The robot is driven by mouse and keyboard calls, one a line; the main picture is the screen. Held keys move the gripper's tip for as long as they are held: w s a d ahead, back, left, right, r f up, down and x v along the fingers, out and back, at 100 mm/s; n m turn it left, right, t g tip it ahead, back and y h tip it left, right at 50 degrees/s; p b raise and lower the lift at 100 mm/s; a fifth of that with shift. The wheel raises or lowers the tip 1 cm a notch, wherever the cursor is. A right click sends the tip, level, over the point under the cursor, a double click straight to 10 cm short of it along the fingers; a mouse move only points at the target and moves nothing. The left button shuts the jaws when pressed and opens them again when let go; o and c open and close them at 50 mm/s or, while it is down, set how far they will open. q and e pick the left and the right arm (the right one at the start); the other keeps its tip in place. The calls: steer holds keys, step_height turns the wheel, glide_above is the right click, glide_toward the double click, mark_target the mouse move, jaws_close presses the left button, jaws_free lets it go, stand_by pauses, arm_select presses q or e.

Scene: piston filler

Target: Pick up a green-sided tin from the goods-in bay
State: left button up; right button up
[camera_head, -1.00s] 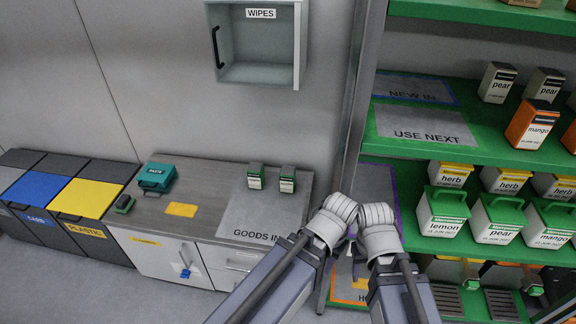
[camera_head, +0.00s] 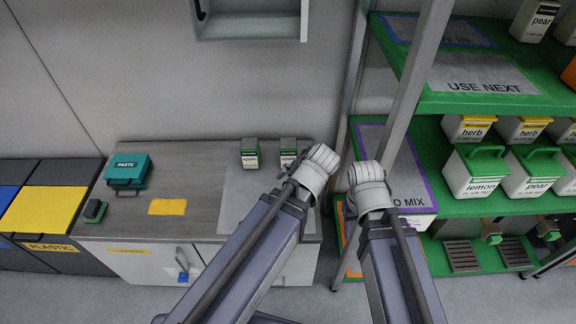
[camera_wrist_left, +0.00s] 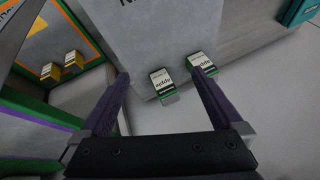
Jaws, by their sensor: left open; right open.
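Two small green-sided tins with dark tops and white labels stand on the grey GOODS IN mat (camera_head: 240,205): a left tin (camera_head: 250,154) and a right tin (camera_head: 289,148). My left gripper (camera_wrist_left: 163,78) is open and empty. In the left wrist view the right tin (camera_wrist_left: 162,84) shows between its fingers, apart from them, and the left tin (camera_wrist_left: 202,63) shows near the right-hand fingertip. In the head view my left wrist overlaps the mat and its fingers are hidden. My right gripper (camera_head: 364,172) is open, in front of the shelf upright, fingers mostly hidden.
A teal PASTE case (camera_head: 128,170), a yellow card (camera_head: 167,207) and a small dark-and-green item (camera_head: 95,211) lie on the counter (camera_head: 200,170). A wall cabinet (camera_head: 250,27) hangs above. Green shelving (camera_head: 480,103) with tins and caddies stands to the right, behind a grey upright.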

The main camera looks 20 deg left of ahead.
arm_select(q)
steer(key=w+a+f+n+t+y+b, duration=0.2)
steer(key=w+a+f+t+b, duration=0.15)
steer(key=w+f+b, duration=0.2)
steer(key=n+t+b, duration=0.1)
steer(key=t+b, duration=0.8)
steer(key=b, duration=1.2)
glide_toward(288, 143)
steer(key=w+a, duration=0.1)
steer(key=shift+w+d+t+h+b, duration=0.1)
steer(key=shift+w+t+h+b, duration=0.15)
steer(key=shift+w+h+b, duration=0.3)
steer(key=shift+s, duration=0.1)
arm_select(e)
step_height(288, 143, down, 30)
steer(key=shift+f, duration=0.25)
arm_select(q)
steer(key=shift+x, duration=3.95)
steer(key=shift+s+f, duration=0.1)
steer(key=shift+f, duration=0.1)
jaws_close()
arm_select(e)
steer(key=shift+f, duration=0.1)
